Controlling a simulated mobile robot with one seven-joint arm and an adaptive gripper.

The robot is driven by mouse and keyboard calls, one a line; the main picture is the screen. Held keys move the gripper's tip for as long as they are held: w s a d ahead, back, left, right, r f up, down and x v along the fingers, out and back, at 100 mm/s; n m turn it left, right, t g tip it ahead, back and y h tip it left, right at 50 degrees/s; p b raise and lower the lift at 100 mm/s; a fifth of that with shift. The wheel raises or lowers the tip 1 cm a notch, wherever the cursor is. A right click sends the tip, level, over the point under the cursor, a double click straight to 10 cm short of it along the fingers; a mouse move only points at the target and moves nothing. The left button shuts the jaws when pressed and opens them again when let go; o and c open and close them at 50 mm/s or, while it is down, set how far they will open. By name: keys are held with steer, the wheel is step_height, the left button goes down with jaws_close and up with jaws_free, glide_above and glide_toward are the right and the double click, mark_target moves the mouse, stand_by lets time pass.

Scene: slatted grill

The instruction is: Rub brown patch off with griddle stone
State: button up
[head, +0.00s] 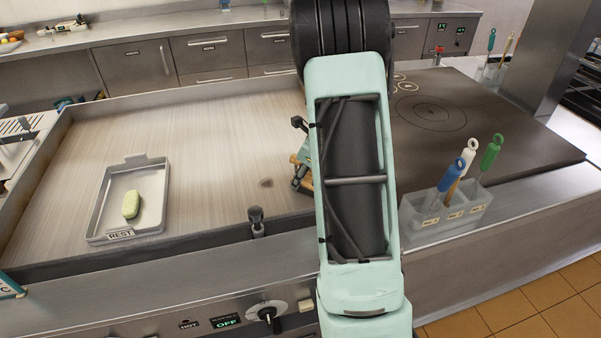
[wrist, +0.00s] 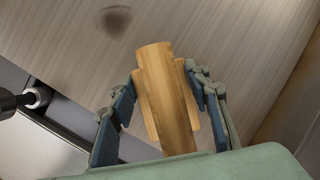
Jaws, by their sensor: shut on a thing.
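The brown patch (head: 266,183) is a small dark smudge on the griddle plate (head: 215,125), just left of my gripper. It also shows at the top left of the wrist view (wrist: 116,20). My gripper (head: 301,172) is mostly hidden behind my arm in the head view. In the wrist view, my gripper (wrist: 165,105) is shut on a light wooden handle (wrist: 166,95), with a finger on each side. The handle stands apart from the patch in that view. I cannot see a stone face under the handle, or tell whether it touches the plate.
A grey tray (head: 161,199) marked REST sits on the plate's left, holding a pale green block (head: 131,204). A post (head: 256,222) rises at the front edge. A clear holder (head: 446,213) with several brushes stands right of my arm. The plate between tray and patch is clear.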

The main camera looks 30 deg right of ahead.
mark_target(304, 185)
steer(key=shift+s+a+r+b, duration=0.1)
steer(key=shift+s+a+b, duration=0.15)
steer(key=shift+s, duration=0.7)
steer(key=shift+s+a+b, duration=0.1)
steer(key=shift+s+b, duration=0.1)
steer(key=shift+s, duration=0.7)
step_height(304, 185, up, 6)
steer(key=p, duration=0.5)
steer(key=shift+r+p, duration=0.1)
steer(key=shift+p, duration=0.3)
step_height(304, 185, up, 3)
steer(key=shift+f, duration=0.1)
